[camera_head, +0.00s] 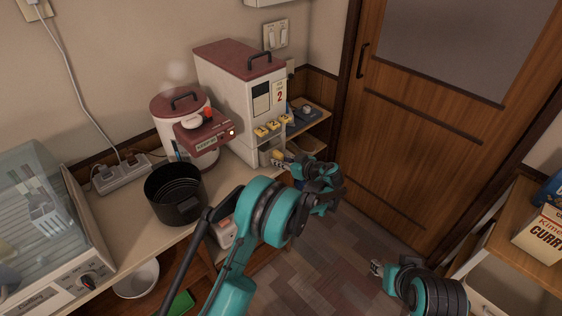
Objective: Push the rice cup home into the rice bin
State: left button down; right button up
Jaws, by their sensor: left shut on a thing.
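The rice bin (235,95) is the tall white box with a maroon lid and yellow levers, standing at the counter's right end. The rice cup (266,156) shows as a small pale shape low at the bin's front, below the levers. My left gripper (280,158) is shut on it at the bin's lower opening. The gripper and wrist hide part of the cup, so how deep it sits is not clear. My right gripper (377,267) hangs low over the floor, away from the bin; whether its fingers are open is too small to tell.
A steaming rice cooker (180,116) stands left of the bin. A black pot (174,194), a power strip (121,174) and a dish dryer (45,230) fill the counter farther left. A wooden door (430,120) stands behind right. The floor between is clear.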

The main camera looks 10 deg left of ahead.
pick_arm(q)
jog(key=shift+w+a, duration=0.6)
jog(key=shift+a, duration=0.25)
dwell(0.4)
jog(key=c, duration=1.3)
grip_release()
jog(key=shift+c, duration=0.2)
